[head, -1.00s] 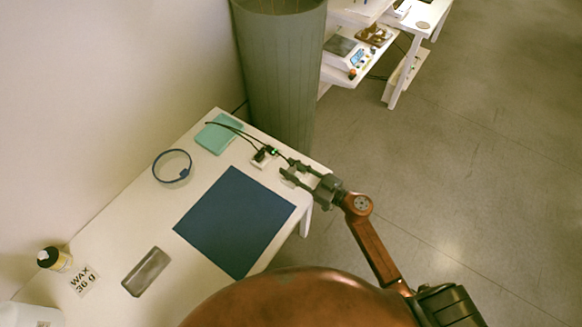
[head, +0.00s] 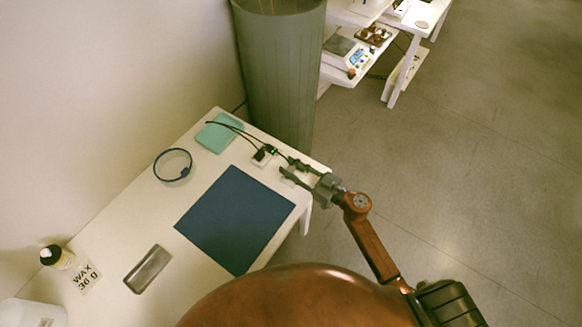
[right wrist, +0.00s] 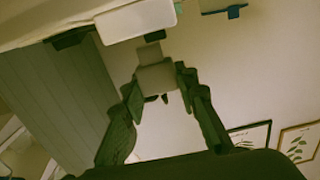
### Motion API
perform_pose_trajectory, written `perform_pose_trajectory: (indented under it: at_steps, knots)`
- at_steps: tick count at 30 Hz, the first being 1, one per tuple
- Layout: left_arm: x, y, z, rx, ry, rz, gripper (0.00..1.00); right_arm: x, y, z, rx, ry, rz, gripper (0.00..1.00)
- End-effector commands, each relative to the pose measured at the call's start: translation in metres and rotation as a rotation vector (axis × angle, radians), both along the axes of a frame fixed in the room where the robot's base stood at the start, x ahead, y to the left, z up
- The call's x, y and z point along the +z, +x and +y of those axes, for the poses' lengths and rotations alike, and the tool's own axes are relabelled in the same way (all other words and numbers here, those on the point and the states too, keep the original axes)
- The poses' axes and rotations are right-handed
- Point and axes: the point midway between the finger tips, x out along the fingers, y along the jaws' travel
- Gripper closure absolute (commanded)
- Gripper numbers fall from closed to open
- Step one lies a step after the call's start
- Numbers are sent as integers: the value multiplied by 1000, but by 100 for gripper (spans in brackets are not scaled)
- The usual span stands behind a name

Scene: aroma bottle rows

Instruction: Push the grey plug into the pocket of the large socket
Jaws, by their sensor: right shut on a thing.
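The large socket (head: 258,163) is a white block near the far right corner of the table, with black plugs (head: 264,152) and a green light on it. It also shows as a white block (right wrist: 137,20) at the top of the right wrist view. My right gripper (head: 287,167) is just right of the socket, low over the table. In the right wrist view its fingers (right wrist: 160,78) are shut on the grey plug (right wrist: 155,77). The plug's narrower end (right wrist: 149,53) points toward the socket, close to it; contact and the pocket cannot be made out. My left gripper is not in view.
Black cables run from the socket to a teal pad (head: 218,133). A blue ring (head: 173,165), dark blue mat (head: 235,220), grey tray (head: 148,269) and a bottle (head: 57,257) are on the table. A tall grey-green bin (head: 280,80) stands behind the table.

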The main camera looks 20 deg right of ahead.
Motion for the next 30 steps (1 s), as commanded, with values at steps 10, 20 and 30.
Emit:
perform_pose_trajectory:
  at_steps: [10,20,30]
  knots:
    - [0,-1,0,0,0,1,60,-1,0,0,0,0,0,96]
    - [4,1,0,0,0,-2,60,1,0,0,0,-1,1,96]
    - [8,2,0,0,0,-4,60,-1,0,0,-1,-1,1,96]
